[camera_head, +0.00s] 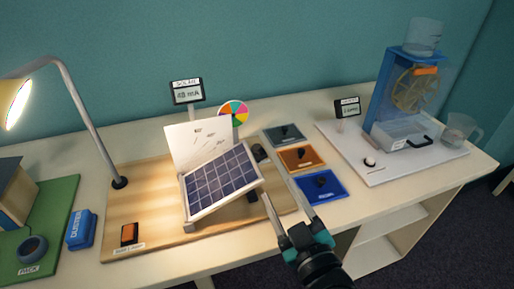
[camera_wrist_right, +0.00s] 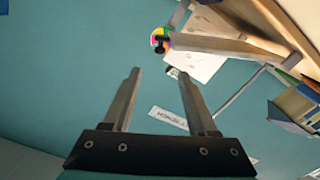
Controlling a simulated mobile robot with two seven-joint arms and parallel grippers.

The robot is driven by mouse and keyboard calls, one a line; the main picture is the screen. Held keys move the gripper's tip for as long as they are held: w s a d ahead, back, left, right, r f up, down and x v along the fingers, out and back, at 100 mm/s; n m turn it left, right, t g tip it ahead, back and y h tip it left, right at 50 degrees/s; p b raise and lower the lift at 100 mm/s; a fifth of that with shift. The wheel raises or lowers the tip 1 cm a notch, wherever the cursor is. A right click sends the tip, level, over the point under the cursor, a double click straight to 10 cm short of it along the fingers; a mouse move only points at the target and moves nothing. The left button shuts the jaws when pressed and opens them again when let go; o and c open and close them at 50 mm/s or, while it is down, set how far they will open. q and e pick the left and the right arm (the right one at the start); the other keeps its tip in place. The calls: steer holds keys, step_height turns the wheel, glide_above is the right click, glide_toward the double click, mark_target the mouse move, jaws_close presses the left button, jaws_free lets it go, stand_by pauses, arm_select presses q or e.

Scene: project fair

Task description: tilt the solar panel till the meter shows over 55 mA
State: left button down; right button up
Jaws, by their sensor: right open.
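The solar panel (camera_head: 222,181) is tilted up on the wooden board (camera_head: 150,232), under the lit lamp (camera_head: 16,102). The solar meter (camera_head: 187,92) stands behind it and appears to read 48 mA, in small print. My right gripper (camera_head: 290,212) is open and empty, in front and to the right of the panel, apart from it. Its two spread fingers (camera_wrist_right: 159,75) show in the right wrist view with nothing between them. My left gripper is not in view.
A white card (camera_head: 197,141) and a colour wheel (camera_head: 233,110) stand behind the panel. An orange switch (camera_head: 129,234) is at the board's front left. Coloured tiles (camera_head: 319,187) lie to the right, beside a water-wheel rig (camera_head: 412,85). A blue duster (camera_head: 80,230) is at the left.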

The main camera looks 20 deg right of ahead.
mark_target(259, 152)
steer(key=w, duration=1.5)
steer(key=shift+w+a, duration=0.15)
steer(key=shift+a, duration=0.15)
jaws_close()
stand_by(1.1)
